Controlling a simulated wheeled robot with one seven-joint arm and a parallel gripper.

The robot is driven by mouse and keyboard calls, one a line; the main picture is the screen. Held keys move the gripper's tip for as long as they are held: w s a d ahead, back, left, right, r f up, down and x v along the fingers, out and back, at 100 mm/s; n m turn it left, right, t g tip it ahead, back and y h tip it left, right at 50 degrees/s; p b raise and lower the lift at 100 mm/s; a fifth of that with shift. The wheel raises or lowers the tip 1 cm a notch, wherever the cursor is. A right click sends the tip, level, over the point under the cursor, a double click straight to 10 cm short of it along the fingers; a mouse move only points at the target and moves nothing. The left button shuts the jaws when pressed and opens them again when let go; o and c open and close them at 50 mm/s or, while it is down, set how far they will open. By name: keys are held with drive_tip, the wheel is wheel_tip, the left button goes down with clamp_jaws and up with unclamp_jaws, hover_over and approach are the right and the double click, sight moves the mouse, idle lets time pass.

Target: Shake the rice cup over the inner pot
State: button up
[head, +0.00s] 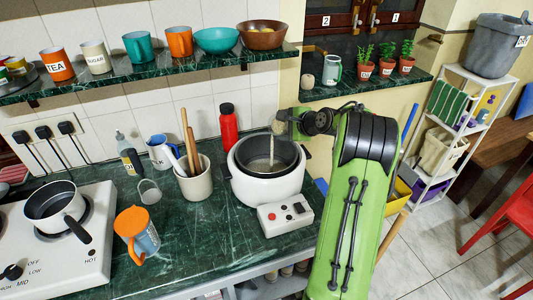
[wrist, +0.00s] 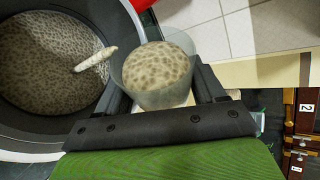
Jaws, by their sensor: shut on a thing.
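My gripper (wrist: 163,88) is shut on the rice cup (wrist: 157,72), a clear cup with pale speckled contents, in the wrist view. In the head view the cup (head: 282,125) is small and partly hidden by my gripper, above the right part of the inner pot (head: 248,150). The dark inner pot sits in the white rice cooker (head: 268,188). In the wrist view the inner pot (wrist: 100,20) is left of the cup, with speckled, rice-like grain (wrist: 45,60) across its bottom. A pale streak (wrist: 96,60), seemingly falling rice, runs from near the cup into the pot.
A red bottle (head: 228,130) stands behind the cooker. A utensil crock (head: 194,180) and an orange-topped jug (head: 137,235) are on its left. A shelf (head: 150,72) with mugs and bowls hangs above. My arm covers the counter's right end.

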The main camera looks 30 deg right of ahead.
sight(280, 126)
drive_tip(key=shift+a+r+n+h+b, duration=0.15)
drive_tip(key=shift+r+n+h+b, duration=0.35)
drive_tip(key=shift+b, duration=1.95)
drive_tip(key=shift+s+a+f+n+t+h+b, duration=0.25)
drive_tip(key=shift+a+f+n+h+b, duration=0.35)
drive_tip(key=shift+b, duration=1.5)
drive_tip(key=shift+a+r+n+t+h+b, duration=0.5)
drive_tip(key=shift+n+h+b, duration=0.2)
drive_tip(key=shift+b, duration=1.05)
drive_tip(key=shift+a+r+n+h, duration=0.2)
drive_tip(key=shift+r+n+h, duration=0.1)
drive_tip(key=shift+n+h, duration=0.1)
drive_tip(key=shift+d, duration=0.1)
